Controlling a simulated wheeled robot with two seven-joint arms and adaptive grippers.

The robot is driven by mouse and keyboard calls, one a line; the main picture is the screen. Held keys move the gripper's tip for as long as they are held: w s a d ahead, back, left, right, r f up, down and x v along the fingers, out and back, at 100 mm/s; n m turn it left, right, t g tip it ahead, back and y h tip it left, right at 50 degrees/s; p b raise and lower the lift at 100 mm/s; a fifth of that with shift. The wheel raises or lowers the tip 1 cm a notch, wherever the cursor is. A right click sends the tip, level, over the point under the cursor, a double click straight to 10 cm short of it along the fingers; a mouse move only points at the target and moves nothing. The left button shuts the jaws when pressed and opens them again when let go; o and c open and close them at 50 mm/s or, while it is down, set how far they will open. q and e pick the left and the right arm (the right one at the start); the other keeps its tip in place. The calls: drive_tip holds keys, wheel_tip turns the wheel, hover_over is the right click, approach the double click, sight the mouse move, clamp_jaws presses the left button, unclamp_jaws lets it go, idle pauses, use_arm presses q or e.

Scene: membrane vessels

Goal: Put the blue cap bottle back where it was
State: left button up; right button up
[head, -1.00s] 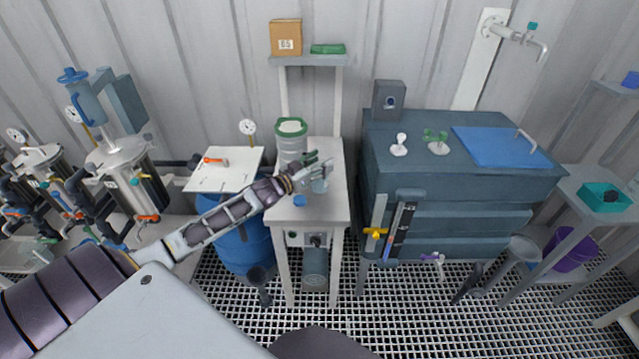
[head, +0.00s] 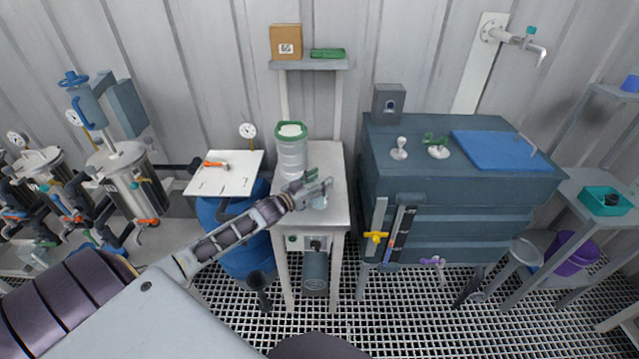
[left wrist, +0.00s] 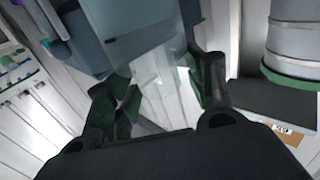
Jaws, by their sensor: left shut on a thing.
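My left gripper (head: 318,190) is over the small grey table (head: 333,165). It is shut on a clear, see-through bottle (head: 319,203), whose lower part shows just under the fingers. In the left wrist view the green-padded fingers (left wrist: 162,88) stand on either side of the pale clear bottle (left wrist: 152,68). I see no blue cap on it in either view now. I cannot tell whether its base touches the tabletop. My right gripper is not in view.
A blue barrel (head: 245,255) is to the left and a large dark tank (head: 440,185) to the right. The table's front right top is clear.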

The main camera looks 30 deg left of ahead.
use_arm(q)
drive_tip(key=shift+f, duration=0.35)
drive_tip(key=shift+f, duration=0.1)
drive_tip(key=o, duration=1.7)
drive_tip(key=shift+c, duration=0.2)
drive_tip(key=shift+s, duration=0.1)
drive_tip(key=v, duration=1.1)
drive_tip(key=shift+s, duration=0.4)
drive_tip(key=shift+a, duration=0.15)
